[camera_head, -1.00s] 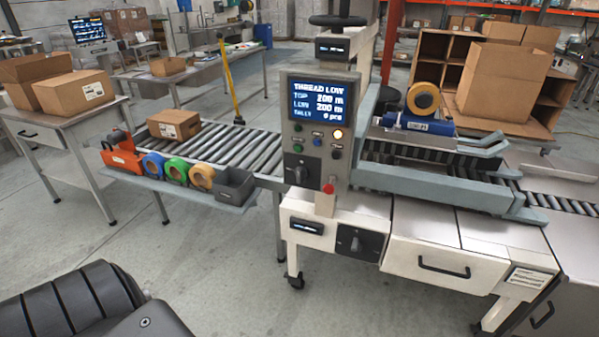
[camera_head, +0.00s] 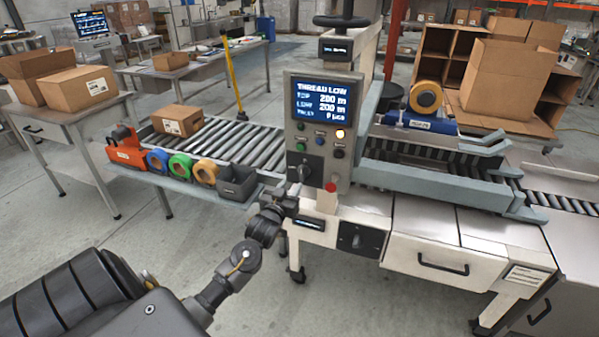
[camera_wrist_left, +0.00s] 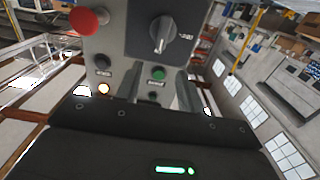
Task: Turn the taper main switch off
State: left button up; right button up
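The taper's control panel (camera_head: 321,115) carries a lit screen, small buttons, a yellow light and a rotary switch (camera_head: 300,170) on a black plate at its lower left. In the left wrist view this grey switch handle (camera_wrist_left: 161,33) stands nearly upright in the picture, with blurred lettering beside it. My left gripper (camera_head: 291,193) is just below and in front of the switch. In the left wrist view its fingers (camera_wrist_left: 158,90) are spread and empty, with the switch beyond them. No contact with the switch is apparent. My right gripper is out of view.
A red button (camera_head: 331,187) sits beside the switch. A second rotary knob (camera_head: 356,241) is on the lower cabinet. A grey bin (camera_head: 237,184) and tape rolls (camera_head: 180,167) lie on the shelf at left. A roller conveyor (camera_head: 228,140) runs behind. Floor in front is clear.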

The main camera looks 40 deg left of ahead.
aim_at(301, 170)
pick_arm(q)
jog(key=p+x, duration=0.1)
jog(key=x, duration=0.8)
jog(key=shift+w, duration=0.15)
grip_shut()
